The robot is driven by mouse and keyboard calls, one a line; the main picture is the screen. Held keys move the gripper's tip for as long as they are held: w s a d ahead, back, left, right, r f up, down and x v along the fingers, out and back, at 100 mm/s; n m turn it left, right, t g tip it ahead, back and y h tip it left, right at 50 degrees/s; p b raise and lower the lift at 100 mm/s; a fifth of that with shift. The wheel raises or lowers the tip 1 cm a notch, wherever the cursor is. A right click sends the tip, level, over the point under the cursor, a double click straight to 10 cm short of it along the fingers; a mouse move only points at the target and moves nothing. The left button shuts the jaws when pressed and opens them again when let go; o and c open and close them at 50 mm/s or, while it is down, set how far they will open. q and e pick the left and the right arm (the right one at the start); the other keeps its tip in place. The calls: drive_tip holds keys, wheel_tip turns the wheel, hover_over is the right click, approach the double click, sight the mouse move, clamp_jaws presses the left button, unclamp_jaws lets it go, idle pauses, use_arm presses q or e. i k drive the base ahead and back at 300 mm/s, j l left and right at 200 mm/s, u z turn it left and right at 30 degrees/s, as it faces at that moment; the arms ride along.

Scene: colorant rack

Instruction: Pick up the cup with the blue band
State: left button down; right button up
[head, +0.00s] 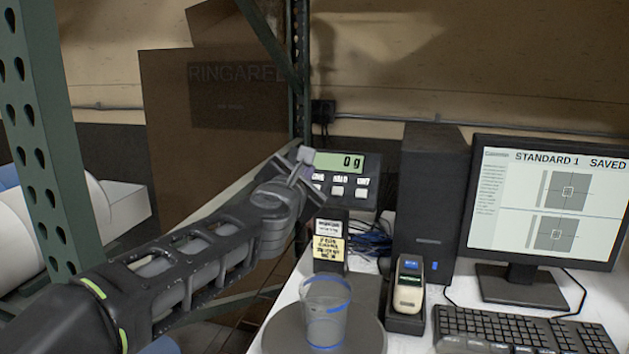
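A clear cup (326,322) with a blue band stands upright on a round dark grey plate (368,338) at the bottom middle of the head view. My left arm comes in from the left, and its gripper (303,160) is raised above and behind the cup in the picture, in front of the scale display. It is apart from the cup. The fingers are small and seen at an angle, so I cannot tell whether they are open or shut. I see nothing held in them. My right gripper is not in view.
A scale display (340,162) reads 0 g. A small labelled device (330,243), a handheld device in a dock (408,290), a black computer tower (430,195), a monitor (548,200) and a keyboard (520,333) crowd the white table. A green rack post (45,140) stands left.

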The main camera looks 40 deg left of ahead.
sight(325, 297)
drive_tip(key=k+l, duration=0.3)
drive_tip(key=k, duration=0.15)
drive_tip(key=k+l, duration=0.3)
drive_tip(key=k, duration=0.15)
drive_tip(key=k+l, duration=0.3)
drive_tip(key=k, duration=0.2)
